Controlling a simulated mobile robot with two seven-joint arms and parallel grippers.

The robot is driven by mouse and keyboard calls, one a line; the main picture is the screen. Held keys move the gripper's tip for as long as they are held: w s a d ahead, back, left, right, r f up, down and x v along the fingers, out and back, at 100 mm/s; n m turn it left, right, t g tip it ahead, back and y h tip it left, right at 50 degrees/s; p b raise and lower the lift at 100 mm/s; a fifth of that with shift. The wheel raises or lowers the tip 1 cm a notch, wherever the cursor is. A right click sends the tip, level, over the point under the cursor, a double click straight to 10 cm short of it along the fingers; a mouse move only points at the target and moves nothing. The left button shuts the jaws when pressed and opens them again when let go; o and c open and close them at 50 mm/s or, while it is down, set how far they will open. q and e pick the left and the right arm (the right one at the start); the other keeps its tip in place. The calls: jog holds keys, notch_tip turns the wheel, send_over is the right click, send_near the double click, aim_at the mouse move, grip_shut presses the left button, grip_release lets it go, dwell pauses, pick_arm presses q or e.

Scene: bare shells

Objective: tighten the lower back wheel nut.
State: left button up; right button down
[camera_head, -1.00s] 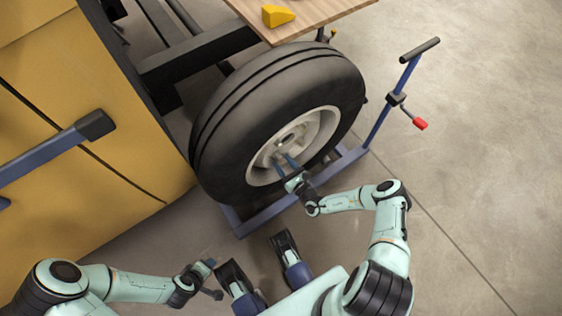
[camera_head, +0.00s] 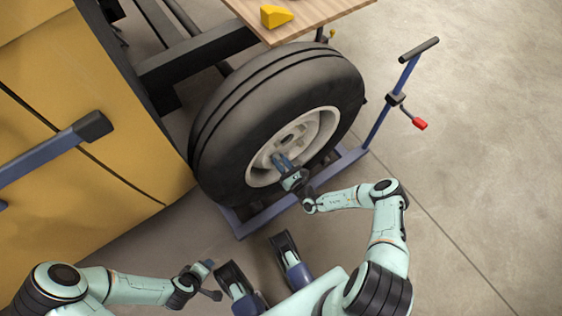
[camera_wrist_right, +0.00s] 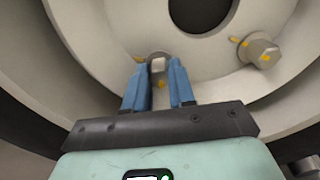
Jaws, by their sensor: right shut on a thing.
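The big black tyre (camera_head: 225,115) stands upright with its pale rim (camera_head: 318,135) facing me. My right gripper (camera_head: 281,161) is at the lower left part of the rim's middle. In the right wrist view its blue fingers (camera_wrist_right: 158,85) are shut on a wheel nut (camera_wrist_right: 158,65), with one finger on each side. The nut has yellow marks by it, and the fingers hide part of its surroundings. Another wheel nut (camera_wrist_right: 262,52) with yellow marks sits to the right on the hub face. My left gripper (camera_head: 209,280) is low on the left, away from the wheel.
A blue wheel dolly (camera_head: 262,219) lies under the tyre, with a post and red-gripped crank (camera_head: 420,124) at the right. A yellow panelled body (camera_head: 90,150) fills the left. A wooden board (camera_head: 310,15) carries a yellow wedge (camera_head: 275,16). The floor at right is clear.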

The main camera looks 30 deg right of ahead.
pick_arm(q)
jog(key=shift+g, duration=0.5)
jog(key=f+b, duration=0.1)
jog(key=s+a+f+b, duration=0.1)
jog(key=f, duration=0.1)
jog(key=s+f+b, duration=0.1)
jog(key=shift+s+a+f, duration=0.2)
jog(key=shift+f, duration=0.15)
pick_arm(e)
jog(key=m, duration=2.3)
jog(key=shift+f+m, duration=0.15)
jog(key=shift+m, duration=0.25)
pick_arm(q)
jog(key=shift+s+f, duration=0.1)
pick_arm(e)
jog(key=shift+m, duration=0.3)
jog(key=c, duration=0.9)
grip_release()
jog(key=shift+c, duration=0.2)
